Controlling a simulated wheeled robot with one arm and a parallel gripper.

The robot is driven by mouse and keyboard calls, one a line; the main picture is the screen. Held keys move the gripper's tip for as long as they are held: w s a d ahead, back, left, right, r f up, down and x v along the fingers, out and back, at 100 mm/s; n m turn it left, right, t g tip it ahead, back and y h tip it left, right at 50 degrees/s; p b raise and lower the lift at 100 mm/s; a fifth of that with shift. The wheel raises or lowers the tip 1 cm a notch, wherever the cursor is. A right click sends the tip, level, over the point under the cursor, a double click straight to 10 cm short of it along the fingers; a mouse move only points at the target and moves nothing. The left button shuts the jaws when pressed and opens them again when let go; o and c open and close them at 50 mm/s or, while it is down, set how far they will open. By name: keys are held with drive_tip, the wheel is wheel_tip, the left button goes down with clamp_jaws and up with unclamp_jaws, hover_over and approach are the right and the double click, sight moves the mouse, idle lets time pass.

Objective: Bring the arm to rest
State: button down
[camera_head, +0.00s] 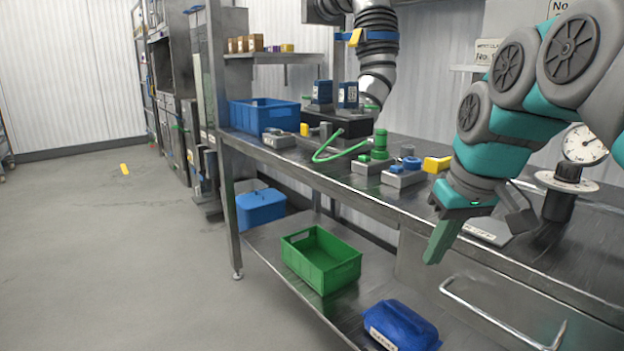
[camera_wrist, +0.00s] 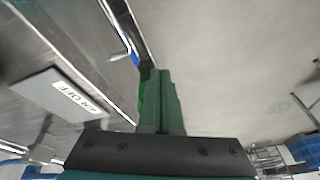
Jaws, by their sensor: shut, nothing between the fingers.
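My gripper (camera_head: 440,243) hangs from my teal and grey arm at the right of the head view, in front of the steel bench's edge. Its green fingers point down and are shut with nothing between them. In the wrist view the fingers (camera_wrist: 161,100) lie together at the centre. The wrist view is tilted and partly blurred.
The steel bench (camera_head: 400,205) carries valve blocks, a green hose and a blue bin (camera_head: 264,115). A pressure gauge (camera_head: 583,144) stands near my arm. Below are a green crate (camera_head: 322,262) and a blue case (camera_head: 401,326).

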drive_tip(key=s+a+f+m+g, duration=0.1)
drive_tip(key=s+a+f+g, duration=0.1)
drive_tip(key=s+f, duration=0.9)
drive_tip(key=s+a+f+m+g+h, duration=0.1)
drive_tip(key=s+f+g, duration=0.1)
drive_tip(key=s+f, duration=1)
drive_tip(key=shift+s+a+f+m+g, duration=0.15)
drive_tip(key=shift+a+f+m+g, duration=0.2)
drive_tip(key=shift+f+g, duration=0.1)
drive_tip(key=shift+d, duration=0.1)
